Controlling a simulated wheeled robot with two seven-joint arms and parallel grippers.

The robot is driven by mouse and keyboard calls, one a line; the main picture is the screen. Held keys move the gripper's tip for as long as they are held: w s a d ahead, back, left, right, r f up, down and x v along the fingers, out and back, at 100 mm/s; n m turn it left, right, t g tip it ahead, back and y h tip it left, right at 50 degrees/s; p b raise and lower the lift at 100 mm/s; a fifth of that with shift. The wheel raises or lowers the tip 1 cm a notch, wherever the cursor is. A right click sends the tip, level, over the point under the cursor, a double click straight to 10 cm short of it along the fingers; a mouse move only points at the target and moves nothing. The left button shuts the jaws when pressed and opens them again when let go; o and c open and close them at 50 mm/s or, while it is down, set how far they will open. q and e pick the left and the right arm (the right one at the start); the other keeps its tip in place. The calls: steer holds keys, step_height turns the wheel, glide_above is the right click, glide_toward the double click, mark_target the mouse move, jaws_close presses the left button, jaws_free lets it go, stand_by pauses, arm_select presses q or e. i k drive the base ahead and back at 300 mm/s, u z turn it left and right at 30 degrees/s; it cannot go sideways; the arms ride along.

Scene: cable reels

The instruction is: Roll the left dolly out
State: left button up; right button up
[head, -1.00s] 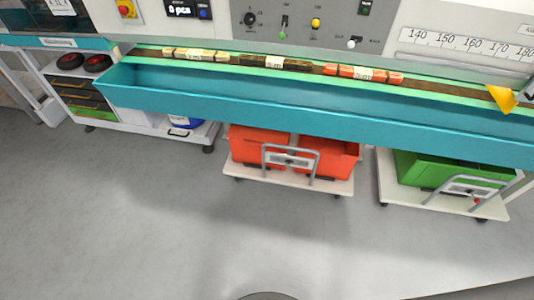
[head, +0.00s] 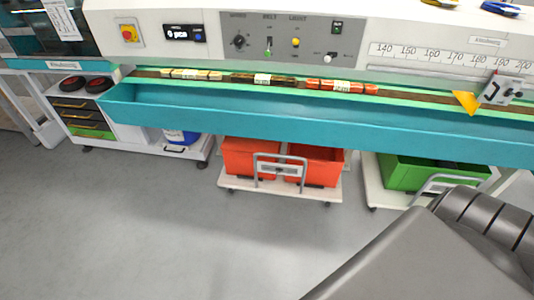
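My arm crosses the lower right of the head view, but no gripper fingers show. I cannot see either gripper.
The long teal trough (head: 300,122) of the machine overhangs both dollies. A white cabinet with drawers (head: 85,118) and a blue-and-white bucket (head: 181,138) stand at the left. The grey floor (head: 170,225) in front of the left dolly is clear.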

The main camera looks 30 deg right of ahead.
mark_target(278, 186)
steer(key=u, duration=0.45)
steer(key=i, duration=0.7)
steer(key=u, duration=0.25)
